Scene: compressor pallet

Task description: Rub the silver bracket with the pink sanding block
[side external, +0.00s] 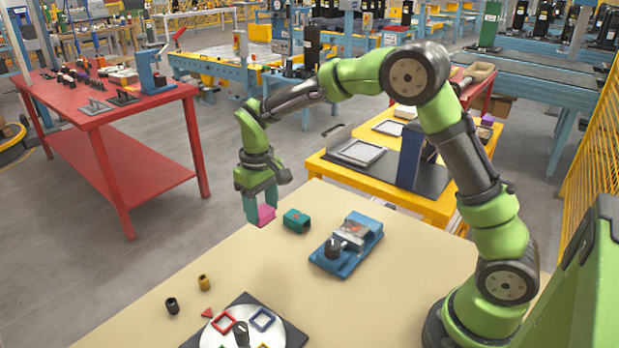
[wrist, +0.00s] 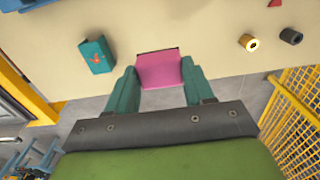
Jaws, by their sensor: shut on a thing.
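The pink sanding block (side external: 266,214) is between the teal fingers of my gripper (side external: 261,213), near the table's far edge. The wrist view shows the same pink block (wrist: 159,71) with one finger on each side, so my gripper (wrist: 158,78) is shut on it. I cannot tell whether the block touches the table. A silver piece, which looks like the bracket (side external: 355,231), sits on a blue fixture (side external: 335,262) to the right of my gripper. The fixture has a dark round knob at its front. My gripper is apart from the bracket, which is not in the wrist view.
A teal block with a red mark (side external: 296,220) stands between my gripper and the fixture. A brass ring (side external: 204,282) and a dark ring (side external: 172,305) are at front left. A round white plate with coloured frames (side external: 220,334) is in front. The table's middle is clear.

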